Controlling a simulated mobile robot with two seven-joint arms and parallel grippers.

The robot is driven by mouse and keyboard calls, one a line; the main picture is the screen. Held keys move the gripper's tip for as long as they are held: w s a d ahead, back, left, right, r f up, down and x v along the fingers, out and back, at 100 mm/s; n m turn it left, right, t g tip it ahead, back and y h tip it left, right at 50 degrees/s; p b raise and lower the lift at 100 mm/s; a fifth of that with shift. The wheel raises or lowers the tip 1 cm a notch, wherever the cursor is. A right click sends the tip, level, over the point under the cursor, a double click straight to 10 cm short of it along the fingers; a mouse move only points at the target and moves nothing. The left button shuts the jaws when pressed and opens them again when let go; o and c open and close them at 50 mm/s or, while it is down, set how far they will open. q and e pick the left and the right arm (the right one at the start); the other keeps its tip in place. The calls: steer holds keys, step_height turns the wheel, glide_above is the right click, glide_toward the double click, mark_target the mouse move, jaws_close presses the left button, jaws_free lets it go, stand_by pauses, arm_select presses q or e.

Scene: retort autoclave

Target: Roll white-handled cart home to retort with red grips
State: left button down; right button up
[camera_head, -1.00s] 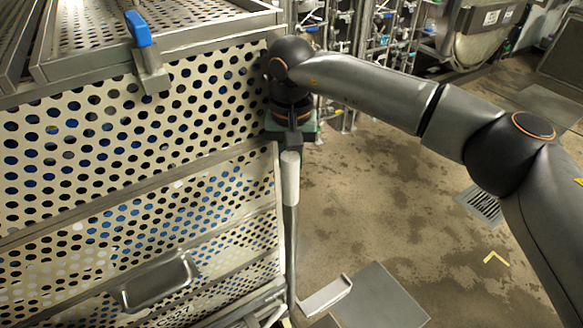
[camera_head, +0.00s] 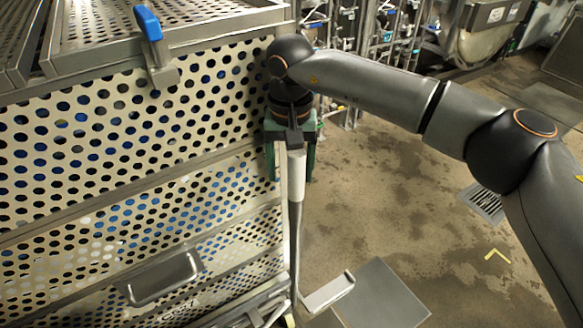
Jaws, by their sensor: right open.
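A perforated metal cart (camera_head: 130,150) fills the left of the head view. A white handle (camera_head: 296,175) stands upright on a grey post at its right edge. My right gripper (camera_head: 292,158) points down over the top of this handle. Its green fingers are open, one on each side of the white grip; whether they touch it I cannot tell. My own wrist hides the upper end of the handle. My left gripper is not in view. No retort with red grips can be made out.
A blue-tipped latch (camera_head: 148,24) sits on the cart's top edge. A grey plate (camera_head: 375,298) lies low by the cart's right corner. Wet floor (camera_head: 390,200) with a drain grate (camera_head: 484,203) is open to the right. Pipework (camera_head: 385,40) stands behind.

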steer(key=shift+w+r, duration=0.1)
steer(key=shift+r, duration=0.3)
step_height(320, 180, up, 12)
steer(key=shift+f, duration=0.1)
steer(key=shift+f, duration=0.1)
